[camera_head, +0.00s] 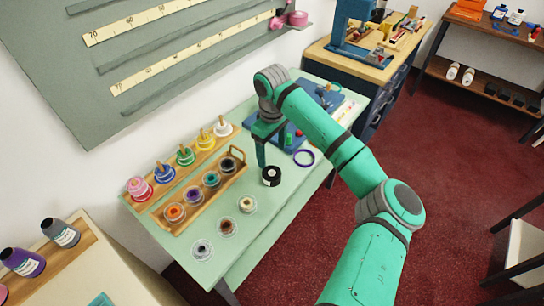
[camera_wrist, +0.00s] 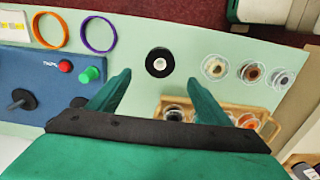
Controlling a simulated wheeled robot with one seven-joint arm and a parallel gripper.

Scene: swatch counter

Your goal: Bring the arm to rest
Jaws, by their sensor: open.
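My arm reaches over the pale green counter (camera_head: 239,262) in the head view. My gripper (camera_head: 262,162) points down beside a black disc-shaped spool (camera_head: 271,176). In the wrist view my gripper (camera_wrist: 158,88) is open and its fingers are spread wide with nothing between them. The black spool (camera_wrist: 160,62) lies beyond the fingertips, apart from both fingers.
A wooden tray (camera_head: 240,157) of spools stands left of the gripper, with a rack of coloured spools behind it. Several loose spools (camera_head: 228,227) lie in front. A blue machine base (camera_wrist: 40,85) and a purple ring (camera_head: 304,158) lie on the other side.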

